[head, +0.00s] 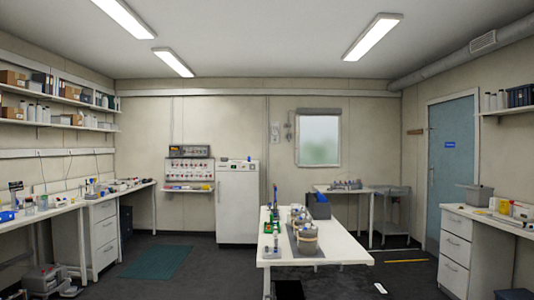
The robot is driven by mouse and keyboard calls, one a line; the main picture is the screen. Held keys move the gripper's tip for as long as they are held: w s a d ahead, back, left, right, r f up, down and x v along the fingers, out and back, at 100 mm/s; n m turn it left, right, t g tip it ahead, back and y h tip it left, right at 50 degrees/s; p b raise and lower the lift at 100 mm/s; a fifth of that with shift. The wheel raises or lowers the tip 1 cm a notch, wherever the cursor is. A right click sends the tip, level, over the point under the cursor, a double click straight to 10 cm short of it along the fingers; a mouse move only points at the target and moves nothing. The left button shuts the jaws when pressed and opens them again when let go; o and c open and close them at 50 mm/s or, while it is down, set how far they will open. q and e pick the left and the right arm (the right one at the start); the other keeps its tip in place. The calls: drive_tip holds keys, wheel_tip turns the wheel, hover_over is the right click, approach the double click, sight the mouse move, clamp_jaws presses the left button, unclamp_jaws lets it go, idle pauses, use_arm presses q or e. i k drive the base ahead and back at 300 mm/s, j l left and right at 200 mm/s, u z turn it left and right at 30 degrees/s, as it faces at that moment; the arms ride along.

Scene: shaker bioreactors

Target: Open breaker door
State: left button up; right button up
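No thing in the head view can be surely made out as a breaker with a door. A small light box (275,133) hangs on the back wall left of the window, too small to read. A white upright cabinet (237,205) stands against the back wall with its front door shut. A rack of small switches or parts (188,172) is on the wall just left of it. Neither of my grippers shows in this view.
A white table (330,256) with bioreactor vessels (305,238) stands in the middle. Benches line the left wall (40,213) and the right wall (495,221). A blue door (452,170) is shut at right. Dark floor (200,270) is open left of the table, with a green mat (157,262).

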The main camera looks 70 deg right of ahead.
sight(194, 151)
drive_tip(key=z, duration=1.8)
drive_tip(key=i+j+u, duration=0.2)
drive_tip(key=i+u, duration=0.15)
drive_tip(key=i, duration=0.25)
drive_tip(key=i+j, duration=0.15)
drive_tip(key=i, duration=0.5)
drive_tip(key=i+j, duration=0.2)
drive_tip(key=i, duration=0.4)
drive_tip(key=i+j+u, duration=0.1)
drive_tip(key=i, duration=0.55)
drive_tip(key=i+l+z, duration=0.4)
drive_tip(key=i, duration=1)
drive_tip(key=i+j+z, duration=0.25)
drive_tip(key=i+z, duration=0.15)
drive_tip(key=i, duration=1.55)
drive_tip(key=i+u, duration=0.1)
drive_tip(key=i, duration=0.5)
drive_tip(key=i+l+u, duration=0.1)
drive_tip(key=i, duration=0.45)
drive_tip(key=i+l, duration=0.2)
drive_tip(key=i, duration=0.4)
drive_tip(key=i+l+u, duration=0.1)
drive_tip(key=i, duration=0.5)
drive_tip(key=i+l, duration=0.2)
drive_tip(key=i, duration=0.35)
drive_tip(key=i+j+u, duration=0.05)
